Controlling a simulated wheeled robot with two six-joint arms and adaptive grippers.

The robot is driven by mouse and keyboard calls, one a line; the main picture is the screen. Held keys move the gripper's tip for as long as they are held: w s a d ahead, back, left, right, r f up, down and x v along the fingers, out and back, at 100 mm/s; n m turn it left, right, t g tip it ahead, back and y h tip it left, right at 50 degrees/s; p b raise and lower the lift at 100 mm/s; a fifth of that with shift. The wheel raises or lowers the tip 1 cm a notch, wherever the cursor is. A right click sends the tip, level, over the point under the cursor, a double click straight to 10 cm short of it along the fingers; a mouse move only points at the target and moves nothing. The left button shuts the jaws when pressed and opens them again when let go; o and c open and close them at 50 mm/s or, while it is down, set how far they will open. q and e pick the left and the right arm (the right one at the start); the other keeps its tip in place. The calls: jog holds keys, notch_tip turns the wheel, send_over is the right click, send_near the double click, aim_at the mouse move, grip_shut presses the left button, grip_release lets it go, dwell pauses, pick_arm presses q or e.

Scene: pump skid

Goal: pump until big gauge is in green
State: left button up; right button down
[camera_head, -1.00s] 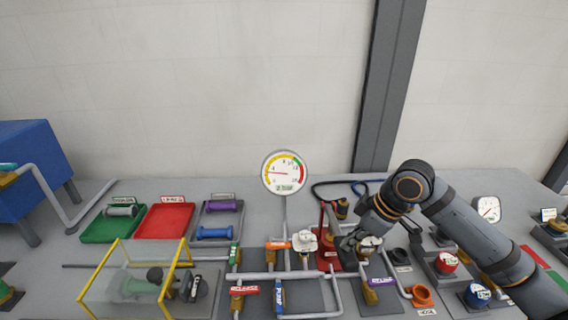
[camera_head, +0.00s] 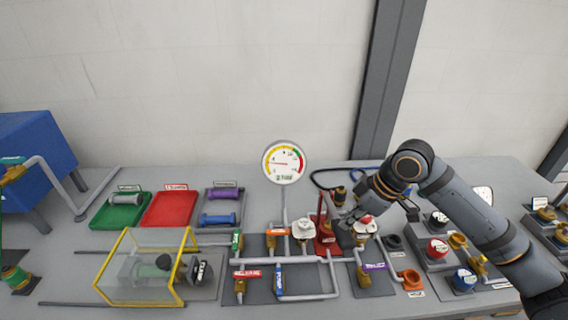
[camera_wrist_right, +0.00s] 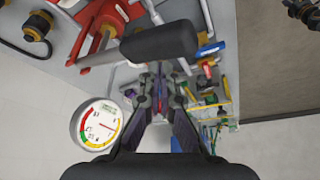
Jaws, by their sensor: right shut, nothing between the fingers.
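The big round gauge (camera_head: 284,162) stands on a thin post at the back middle. Its needle points left, in the yellow band; the green band is at upper right. The gauge also shows in the wrist view (camera_wrist_right: 97,125). The red hand pump (camera_head: 326,238) stands below and right of it, its lever upright. In the wrist view the pump's red body (camera_wrist_right: 100,30) is at upper left, with a black grip bar (camera_wrist_right: 160,43) just beyond my fingers. My right gripper (camera_head: 352,217) is shut and empty, close to the pump's right side; contact is unclear. My left gripper is not in view.
Valves and pipes crowd the area around the pump, including a red-topped white valve (camera_head: 364,224) under my right gripper. A yellow-framed clear box (camera_head: 128,252) stands front left. Green (camera_head: 113,214) and red (camera_head: 166,212) trays lie behind it. Knobs (camera_head: 437,248) stand to the right.

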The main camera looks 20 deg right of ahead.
jog(key=shift+f+b, duration=2.35)
jog(key=shift+f, duration=2.25)
notch_tip(320, 180, up, 10)
jog(key=p, duration=1)
jog(key=shift+f, duration=0.4)
jog(key=shift+f+b, duration=2.9)
jog(key=shift+f, duration=1.75)
notch_tip(320, 180, up, 10)
jog(key=p, duration=0.9)
jog(key=shift+f+p, duration=0.2)
jog(key=shift+p, duration=0.2)
jog(key=shift+f, duration=0.15)
